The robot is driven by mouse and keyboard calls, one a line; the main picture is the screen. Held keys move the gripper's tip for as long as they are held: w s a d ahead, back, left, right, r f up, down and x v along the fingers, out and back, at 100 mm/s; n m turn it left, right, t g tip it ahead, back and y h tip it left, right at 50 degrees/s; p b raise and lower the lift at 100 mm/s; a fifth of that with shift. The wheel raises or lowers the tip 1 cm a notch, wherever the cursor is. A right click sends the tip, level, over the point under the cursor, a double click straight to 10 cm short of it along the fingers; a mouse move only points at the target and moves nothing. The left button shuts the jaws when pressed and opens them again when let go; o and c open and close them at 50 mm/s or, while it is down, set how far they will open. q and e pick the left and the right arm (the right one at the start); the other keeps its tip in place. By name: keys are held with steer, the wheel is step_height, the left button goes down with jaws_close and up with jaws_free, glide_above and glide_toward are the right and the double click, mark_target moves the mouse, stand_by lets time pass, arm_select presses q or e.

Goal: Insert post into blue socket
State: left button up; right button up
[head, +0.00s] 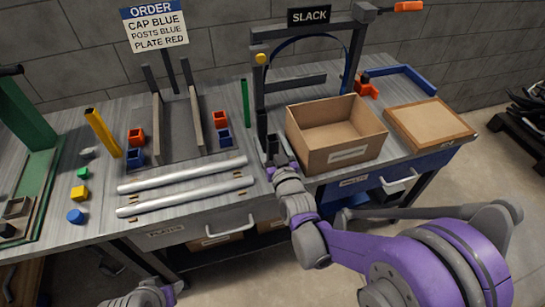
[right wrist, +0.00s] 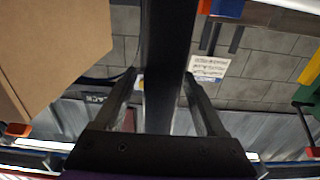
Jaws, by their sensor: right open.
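My right gripper (head: 270,152) is open at the foot of the black frame's left upright. In the right wrist view a dark upright bar (right wrist: 168,60) runs between the two open fingers (right wrist: 160,85); I cannot tell whether they touch it. Two blue sockets stand on the table, one at the middle (head: 225,138) and one on the left (head: 134,157), each in front of an orange socket. A green post (head: 245,103) stands left of the frame, and a yellow post (head: 103,132) leans at the left. Only a part of my left arm shows at the bottom left.
A black frame (head: 305,84) with a SLACK sign stands at the back. An open cardboard box (head: 345,155) and a shallow tray (head: 470,133) are right of my gripper. Two silver tubes (head: 183,174) lie along the front. Small coloured blocks (head: 78,193) lie at the left.

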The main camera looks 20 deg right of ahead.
steer(key=shift+w, duration=0.35)
steer(key=shift+s, duration=0.1)
jaws_close()
